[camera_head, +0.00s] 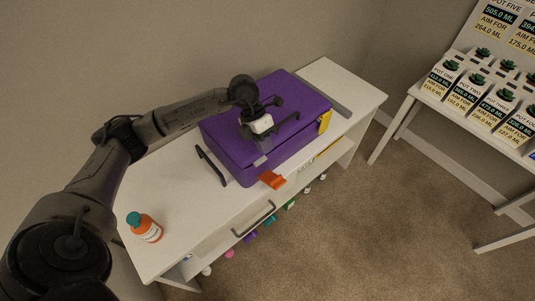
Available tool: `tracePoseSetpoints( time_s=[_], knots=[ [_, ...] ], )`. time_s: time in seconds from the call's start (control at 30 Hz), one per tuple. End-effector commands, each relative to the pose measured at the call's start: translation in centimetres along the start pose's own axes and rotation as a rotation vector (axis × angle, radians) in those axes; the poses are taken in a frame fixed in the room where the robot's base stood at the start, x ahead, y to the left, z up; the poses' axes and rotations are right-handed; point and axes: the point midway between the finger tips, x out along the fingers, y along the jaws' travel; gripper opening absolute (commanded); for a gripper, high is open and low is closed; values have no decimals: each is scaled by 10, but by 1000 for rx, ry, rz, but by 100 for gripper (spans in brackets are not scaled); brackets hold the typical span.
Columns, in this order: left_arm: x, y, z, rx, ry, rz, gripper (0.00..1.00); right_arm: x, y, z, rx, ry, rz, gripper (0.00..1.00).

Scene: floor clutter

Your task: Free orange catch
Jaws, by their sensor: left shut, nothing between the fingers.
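A purple case (285,105) lies closed on a white desk. An orange catch (272,180) sticks out from the lower front edge of the case, toward the desk's front. A yellow catch (324,122) is at the case's right front corner. My left gripper (262,146) is over the front part of the lid, fingers pointing down, shut and empty. It is behind the orange catch and apart from it in the picture. Whether its fingertips touch the lid I cannot tell. My right gripper is not in view.
A dark handle (211,166) is left of the case. The desk (190,205) has a front drawer handle (253,219). Several coloured items sit below. Labelled pots (480,90) fill a right-hand stand.

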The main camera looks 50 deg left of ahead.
Motion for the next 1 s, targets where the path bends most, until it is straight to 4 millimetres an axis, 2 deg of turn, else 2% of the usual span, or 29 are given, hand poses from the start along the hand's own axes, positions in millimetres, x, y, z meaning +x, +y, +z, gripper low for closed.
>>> tracePoseSetpoints(
  time_s=[0.3,0.5,0.73,1.0],
  knots=[
    [61,0,-1,-3,4,-2,0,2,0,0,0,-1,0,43],
    [93,0,-1,-3,3,-2,0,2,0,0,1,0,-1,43],
    [117,0,-1,-3,3,0,0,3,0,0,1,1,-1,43],
    [125,0,-1,-3,1,1,0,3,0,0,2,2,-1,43]
  ],
)
